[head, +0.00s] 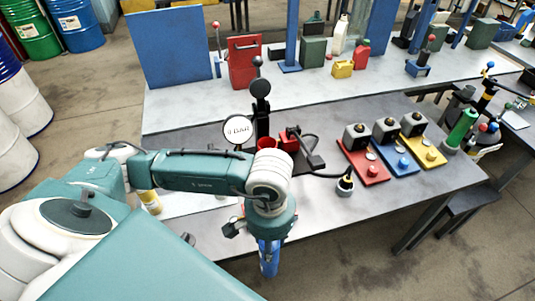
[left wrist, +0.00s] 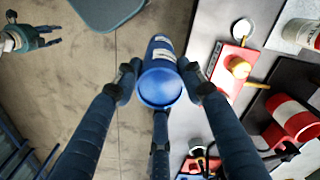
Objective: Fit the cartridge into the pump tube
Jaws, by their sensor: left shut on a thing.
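The blue cartridge (head: 268,262) hangs upright below my left gripper (head: 268,238), at the table's front edge. In the left wrist view the cartridge (left wrist: 160,80) sits between the fingers of my left gripper (left wrist: 160,82), which is shut on it. What looks like the pump tube, a red open-topped cylinder (head: 267,145), stands beside a black lever pump (head: 260,100), behind my arm and apart from the cartridge. A red cylinder with a white band (left wrist: 293,120) shows in the left wrist view. My right gripper (left wrist: 42,38) appears there at upper left, open and empty.
A round gauge (head: 238,130) stands left of the pump. Red (head: 364,168), blue (head: 398,161) and yellow (head: 424,152) trays with grey blocks lie to the right. The front right table surface is mostly clear.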

